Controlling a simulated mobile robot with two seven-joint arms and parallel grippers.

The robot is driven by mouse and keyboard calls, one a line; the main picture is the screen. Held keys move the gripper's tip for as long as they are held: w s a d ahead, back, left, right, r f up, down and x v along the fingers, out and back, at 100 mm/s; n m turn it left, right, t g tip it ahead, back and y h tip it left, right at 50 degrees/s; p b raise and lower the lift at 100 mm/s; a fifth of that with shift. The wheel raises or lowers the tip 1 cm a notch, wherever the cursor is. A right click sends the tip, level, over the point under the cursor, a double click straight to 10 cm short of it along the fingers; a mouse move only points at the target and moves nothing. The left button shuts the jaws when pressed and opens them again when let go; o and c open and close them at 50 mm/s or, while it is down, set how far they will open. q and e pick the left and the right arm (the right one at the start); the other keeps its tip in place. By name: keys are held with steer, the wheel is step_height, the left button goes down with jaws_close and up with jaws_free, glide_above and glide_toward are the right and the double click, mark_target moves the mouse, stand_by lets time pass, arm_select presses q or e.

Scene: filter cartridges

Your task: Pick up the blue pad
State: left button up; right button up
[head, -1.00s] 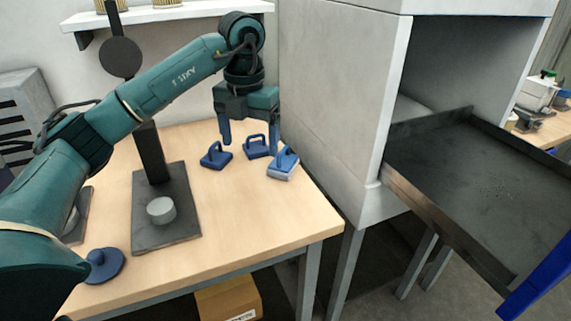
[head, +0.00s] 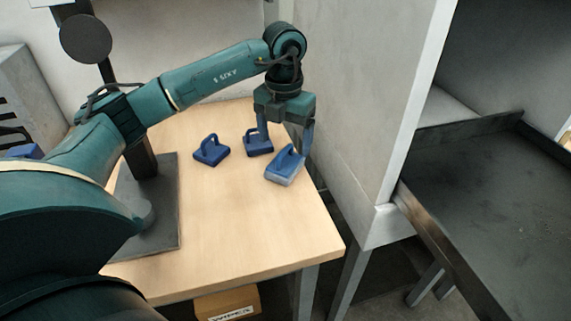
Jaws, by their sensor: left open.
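Three blue pads with loop handles are on the wooden table: one on the left (head: 211,152), one in the middle (head: 257,147), partly behind a finger, and one on the right (head: 283,168) with a pale grey underside. My left gripper (head: 286,150) is open and points down. Its fingers are spread on either side of the right pad's upper end, one near the middle pad, the other at the right pad's right side. I cannot tell whether the fingers touch either pad. My right gripper is not in view.
A grey cabinet (head: 350,120) stands close to the right of the gripper, with a dark tray (head: 480,185) sticking out. A dark stand with a base plate (head: 165,205) is on the left of the table. The table's front middle (head: 240,240) is clear. A cardboard box (head: 228,303) is below.

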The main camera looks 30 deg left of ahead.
mark_target(285, 149)
arm_select(q)
steer(key=shift+w+a+f, duration=0.1)
steer(key=shift+w+f, duration=0.05)
steer(key=shift+f, duration=1.4)
steer(key=shift+w+a+f, duration=0.1)
steer(key=shift+w+f, duration=0.05)
steer(key=shift+f, duration=1.4)
steer(key=shift+c, duration=0.2)
steer(key=shift+d, duration=0.1)
steer(key=c, duration=1.1)
